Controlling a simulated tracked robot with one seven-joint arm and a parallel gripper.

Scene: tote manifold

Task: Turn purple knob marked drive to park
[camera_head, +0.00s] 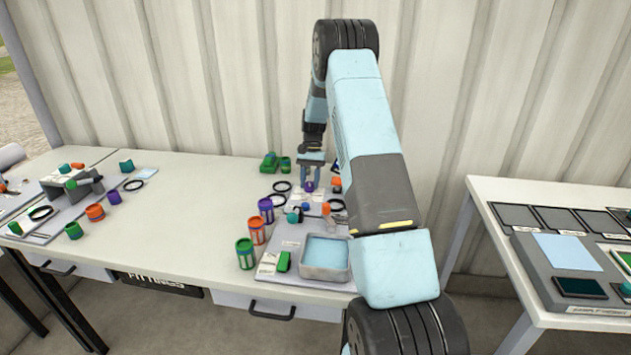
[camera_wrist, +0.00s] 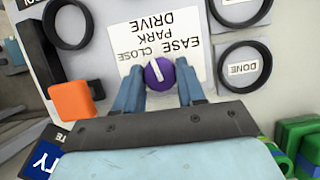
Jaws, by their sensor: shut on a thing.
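The purple knob (camera_wrist: 159,73) sits on a white label card (camera_wrist: 152,32) in the wrist view. A white pointer line on the knob runs toward the printed words, tilted slightly left. The card reads drive, park and ease close, upside down in this view. Which word the pointer marks is not certain. My gripper (camera_wrist: 159,80) has one blue finger on each side of the knob and is shut on it. In the head view the knob (camera_head: 309,187) is small between the fingertips of my gripper (camera_head: 311,184), low over the bench.
An orange block (camera_wrist: 75,101) stands left of the fingers. Dark rings, one around a done label (camera_wrist: 243,68), lie on the right. Green parts (camera_wrist: 300,140) are at lower right. In the head view a grey tray (camera_head: 325,274) and several striped cans stand nearer the front edge.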

